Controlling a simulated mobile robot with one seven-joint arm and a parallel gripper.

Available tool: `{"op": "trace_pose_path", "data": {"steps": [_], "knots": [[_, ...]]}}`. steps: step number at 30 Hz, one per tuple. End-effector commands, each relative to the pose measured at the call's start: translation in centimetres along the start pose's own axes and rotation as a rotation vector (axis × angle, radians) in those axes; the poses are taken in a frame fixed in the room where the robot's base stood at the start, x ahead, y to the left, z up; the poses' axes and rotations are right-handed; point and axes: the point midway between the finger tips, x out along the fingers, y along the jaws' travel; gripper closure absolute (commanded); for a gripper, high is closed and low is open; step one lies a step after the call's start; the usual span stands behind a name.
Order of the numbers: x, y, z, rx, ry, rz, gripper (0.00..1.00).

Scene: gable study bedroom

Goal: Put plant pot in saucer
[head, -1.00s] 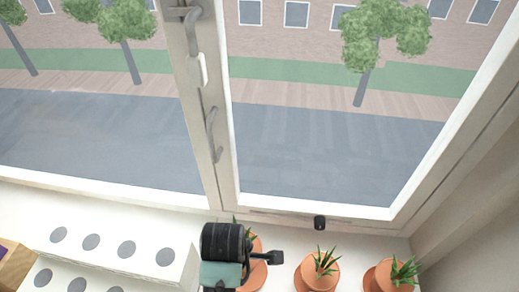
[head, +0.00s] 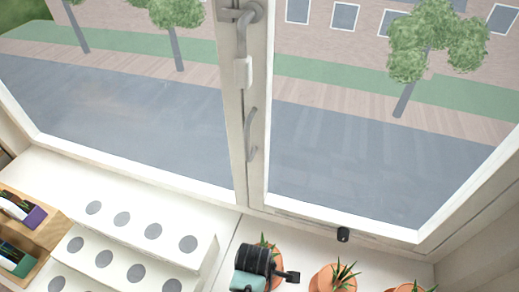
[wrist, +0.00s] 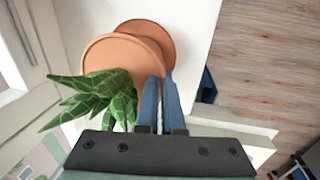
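In the wrist view, a terracotta plant pot (wrist: 112,54) with a spiky green plant (wrist: 98,100) sits in front of my gripper (wrist: 163,76). The two blue fingers are close together at the pot's right rim, with the wall seeming to lie between them. A terracotta saucer (wrist: 152,30) shows partly behind the pot, offset to the upper right. Whether the pot touches it cannot be told. In the head view, my gripper (head: 292,277) covers part of a pot with its plant (head: 266,241) on the windowsill.
Two more potted plants stand to the right, one (head: 335,280) near and one (head: 408,288) cut by the frame edge. A white stepped stand (head: 150,228) with grey discs and a wooden organiser (head: 50,232) are at left. The window (head: 258,196) rises behind.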

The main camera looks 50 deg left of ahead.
Motion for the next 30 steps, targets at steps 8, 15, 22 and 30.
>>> {"op": "trace_pose_path", "data": {"steps": [8, 15, 22, 30], "knots": [[0.0, 0.2, 0.0, 0.0, 0.001, 0.007, 1.0], [0.2, 0.0, 0.0, 0.0, 0.0, 0.001, 0.66], [0.2, 0.0, 0.0, 0.0, 0.0, 0.001, 0.66], [-1.7, 0.2, 0.0, 0.001, 0.0, 0.005, 0.66]]}}
